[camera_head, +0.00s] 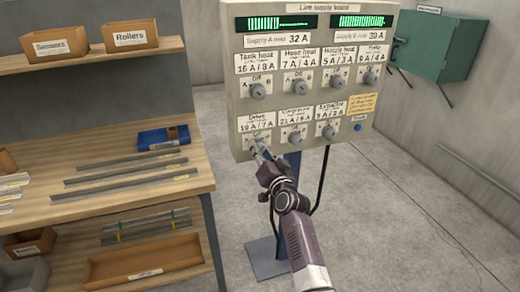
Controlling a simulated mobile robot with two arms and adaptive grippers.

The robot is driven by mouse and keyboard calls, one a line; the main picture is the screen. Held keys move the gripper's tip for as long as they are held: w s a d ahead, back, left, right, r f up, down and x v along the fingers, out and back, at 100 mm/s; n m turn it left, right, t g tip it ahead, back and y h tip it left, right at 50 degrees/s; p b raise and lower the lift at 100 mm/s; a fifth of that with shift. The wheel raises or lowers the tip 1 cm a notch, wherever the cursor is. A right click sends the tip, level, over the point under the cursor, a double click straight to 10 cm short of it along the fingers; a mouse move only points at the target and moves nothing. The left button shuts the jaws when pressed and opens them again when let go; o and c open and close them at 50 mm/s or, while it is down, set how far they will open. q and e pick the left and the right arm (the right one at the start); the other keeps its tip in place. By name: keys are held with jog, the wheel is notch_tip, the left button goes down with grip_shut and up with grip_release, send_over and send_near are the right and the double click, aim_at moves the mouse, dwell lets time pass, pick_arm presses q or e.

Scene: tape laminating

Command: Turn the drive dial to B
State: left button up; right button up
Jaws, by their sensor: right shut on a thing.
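The line supply board (300,90) stands upright at the top middle, with two rows of round dials. The drive dial sits at the lower left of the board, under the label "Drive 18 A / 7 A" (257,120). My right gripper (257,147) comes up from below and is shut at that dial. The gripper covers most of the dial, so its pointer direction cannot be read. The dials for compressor (295,137) and extractor (329,132) are to its right. My left gripper is not in view.
A wooden shelf bench (130,184) with metal strips, a blue tray (163,138) and bins stands at the left. A green cabinet (437,45) hangs on the wall at the right. Dark cables hang below the board. The floor at the right is clear.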

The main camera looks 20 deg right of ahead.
jog(key=shift+r, duration=0.2)
dwell(0.3)
jog(key=o, duration=0.8)
jog(key=shift+c, duration=0.2)
jog(key=o, duration=0.4)
jog(key=shift+w+f, duration=0.1)
jog(key=shift+f, duration=0.05)
jog(key=s, duration=1.2)
jog(key=shift+d, duration=0.15)
